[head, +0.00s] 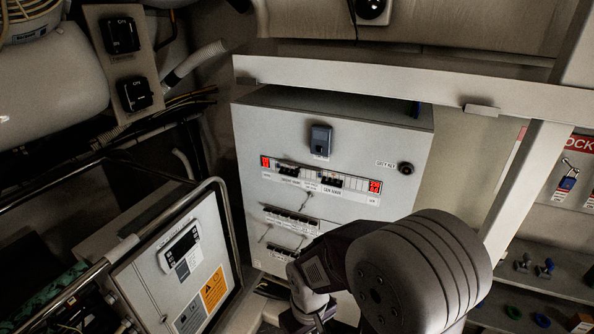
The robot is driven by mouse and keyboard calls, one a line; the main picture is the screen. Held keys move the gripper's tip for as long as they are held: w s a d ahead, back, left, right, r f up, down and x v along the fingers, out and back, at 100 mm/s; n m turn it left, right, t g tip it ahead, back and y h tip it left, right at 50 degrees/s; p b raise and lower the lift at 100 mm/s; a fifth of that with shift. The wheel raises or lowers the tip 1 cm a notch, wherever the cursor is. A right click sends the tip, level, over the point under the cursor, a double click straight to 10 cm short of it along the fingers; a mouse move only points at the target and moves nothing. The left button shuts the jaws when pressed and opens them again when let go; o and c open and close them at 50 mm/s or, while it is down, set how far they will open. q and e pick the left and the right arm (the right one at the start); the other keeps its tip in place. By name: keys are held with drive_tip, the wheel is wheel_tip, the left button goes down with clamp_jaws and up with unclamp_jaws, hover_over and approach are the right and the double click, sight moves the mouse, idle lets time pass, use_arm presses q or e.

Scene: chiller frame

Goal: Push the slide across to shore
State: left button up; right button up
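A pale grey switch panel (253,202) stands in the middle of the head view. A breaker row crosses it, with red blocks (265,162) at the left end and red blocks (375,187) at the right end. Dark breakers (288,171) sit at left in the row and more (331,182) near its middle. The slide is too small to tell from the breakers, as is its position. One of my arms, apparently the right, fills the lower middle and covers the panel's lower right. I make out no gripper fingers; my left arm does not show.
A white rail (380,82) crosses above the panel, and a white post (522,185) slants down at right. A metal tube frame (226,200) and a grey control box (150,285) stand at lower left. Shelves (550,280) with small items are at right.

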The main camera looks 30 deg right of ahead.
drive_tip(key=w+d+r+n+h+b, duration=0.1)
drive_tip(key=w+d+r+n+h, duration=0.25)
drive_tip(key=d+n, duration=0.3)
drive_tip(key=w+d+r+n+h, duration=0.3)
drive_tip(key=d+r+n+h, duration=0.15)
drive_tip(key=d, duration=0.35)
drive_tip(key=w+d+r+n+t+h+b, duration=0.15)
drive_tip(key=w+r+n+t+h, duration=0.35)
drive_tip(key=w+r+n, duration=0.5)
drive_tip(key=n+t+b, duration=0.1)
drive_tip(key=t+b, duration=0.1)
drive_tip(key=t, duration=0.4)
approach(296, 172)
drive_tip(key=s+d+r, duration=0.2)
wheel_tip(296, 172, down, 2)
drive_tip(key=w+a+n, duration=0.1)
drive_tip(key=a, duration=0.2)
drive_tip(key=shift+t, duration=0.4)
drive_tip(key=p+x, duration=0.3)
drive_tip(key=x, duration=0.5)
drive_tip(key=shift+w+d+f, duration=0.15)
drive_tip(key=shift+d+f, duration=0.05)
drive_tip(key=shift+d, duration=0.15)
drive_tip(key=shift+w+d, duration=0.15)
drive_tip(key=shift+d, duration=0.15)
